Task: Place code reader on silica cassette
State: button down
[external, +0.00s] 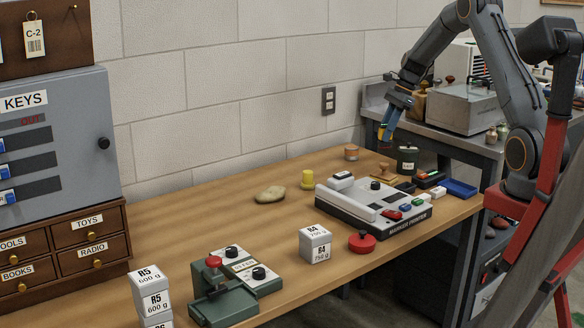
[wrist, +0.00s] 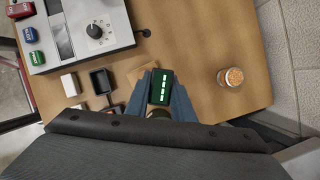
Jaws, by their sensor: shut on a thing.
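My gripper (external: 386,127) is raised above the far right end of the wooden bench. In the wrist view its blue-grey fingers (wrist: 161,92) are shut on a small dark block with a green face and a row of white dashes, which I take for the code reader (wrist: 161,86). It is clear of the bench. A small jar with orange contents (external: 351,153) stands near the wall; it also shows right of the gripper in the wrist view (wrist: 230,77). I cannot tell whether it is the silica cassette. No other cassette is clearly readable.
A grey-white machine (external: 352,205) with a black dial stands on the bench. Near its far end are a dark green pot (external: 408,160), a wooden stamp (external: 383,172), a black tray (wrist: 102,82) and a blue tray (external: 459,188). Bare bench lies around the jar.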

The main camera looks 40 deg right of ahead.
jog(key=w+d+r+m+t+h+b, duration=0.1)
jog(key=w+m+b, duration=0.15)
jog(key=w, duration=0.35)
jog(key=w+d+r+m+t+b, duration=0.1)
jog(key=w+m+b, duration=0.15)
jog(key=w, duration=0.35)
jog(key=w+d+r+m+h+b, duration=0.1)
jog(key=w+d+r+m+b, duration=0.15)
jog(key=w, duration=0.45)
jog(key=m+p, duration=0.1)
jog(key=m, duration=0.1)
send_over(352, 147)
jog(key=shift+n, duration=0.25)
jog(key=shift+w+f, duration=0.15)
jog(key=shift+f, duration=4.85)
jog(key=shift+f, duration=0.2)
jog(key=c, duration=1.5)
grip_release()
jog(key=shift+c, duration=0.2)
jog(key=b+v, duration=0.1)
jog(key=v, duration=1.1)
jog(key=shift+s+a+h, duration=0.15)
jog(key=shift+s+h, duration=0.05)
jog(key=shift+h, duration=0.1)
